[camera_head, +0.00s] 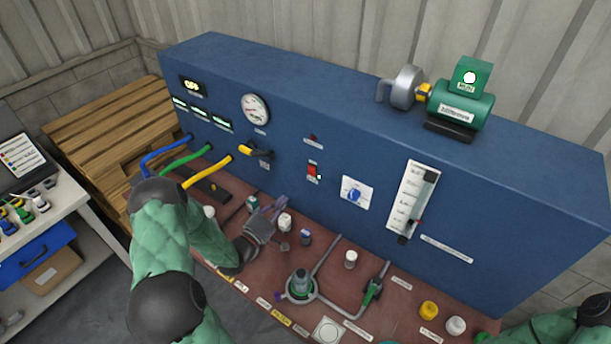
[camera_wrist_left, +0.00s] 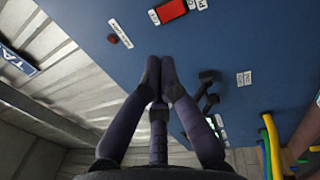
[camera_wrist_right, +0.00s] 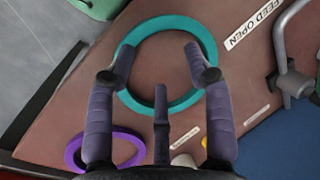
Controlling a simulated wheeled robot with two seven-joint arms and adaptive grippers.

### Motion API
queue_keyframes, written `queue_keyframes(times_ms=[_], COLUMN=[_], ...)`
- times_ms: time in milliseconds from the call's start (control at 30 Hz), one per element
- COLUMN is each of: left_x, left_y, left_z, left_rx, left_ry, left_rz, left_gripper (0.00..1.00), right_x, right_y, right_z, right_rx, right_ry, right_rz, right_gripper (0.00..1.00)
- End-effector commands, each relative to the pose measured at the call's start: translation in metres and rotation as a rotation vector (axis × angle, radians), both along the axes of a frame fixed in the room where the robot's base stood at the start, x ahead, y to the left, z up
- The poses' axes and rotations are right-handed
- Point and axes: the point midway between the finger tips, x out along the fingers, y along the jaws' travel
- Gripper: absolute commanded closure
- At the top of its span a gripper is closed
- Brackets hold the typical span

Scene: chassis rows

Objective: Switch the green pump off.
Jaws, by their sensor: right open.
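The green pump (camera_head: 466,104) sits on top of the blue cabinet (camera_head: 290,85), with a lit round lamp on its green box. A red switch (camera_head: 313,170) is on the cabinet front, with a small pale-green light beside it. The switch also shows at the top of the left wrist view (camera_wrist_left: 172,12). My left gripper (camera_head: 279,205) is shut and empty, lower left of the switch and apart from it; its tips (camera_wrist_left: 159,62) are together. My right gripper (camera_wrist_right: 155,52) is open and empty over a teal ring (camera_wrist_right: 123,91); the head view shows only its arm.
On the brown shelf (camera_head: 245,277) stand several knobs, a valve with pipes (camera_head: 301,285) and a yellow cap (camera_head: 429,309). A yellow-handled valve (camera_head: 246,149) and blue dial (camera_head: 354,194) are on the front. A purple ring (camera_wrist_right: 74,153) lies near the teal one.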

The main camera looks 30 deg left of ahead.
Motion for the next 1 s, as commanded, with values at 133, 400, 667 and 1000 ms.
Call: queue_keyframes(times_ms=[133, 400, 667, 1000], left_x=[0.007, 0.049, 0.097, 0.135], left_y=[-0.001, -0.005, -0.009, -0.011], left_z=[0.001, 0.007, 0.013, 0.017], left_rx=[0.001, 0.001, 0.001, 0.0], left_ry=[0.0, -0.002, -0.002, 0.0], left_rz=[-0.002, -0.004, -0.004, -0.001], left_gripper=[1.0, 1.0, 1.0, 1.0], right_x=[0.0, 0.0, 0.0, 0.0], right_y=[0.0, 0.0, 0.0, 0.0], right_z=[0.001, 0.004, 0.008, 0.013], right_rx=[0.0, 0.0, 0.0, 0.0], right_ry=[0.0, 0.0, 0.0, 0.0], right_rz=[0.0, 0.0, 0.0, 0.0], right_gripper=[0.48, 0.48, 0.48, 0.48])
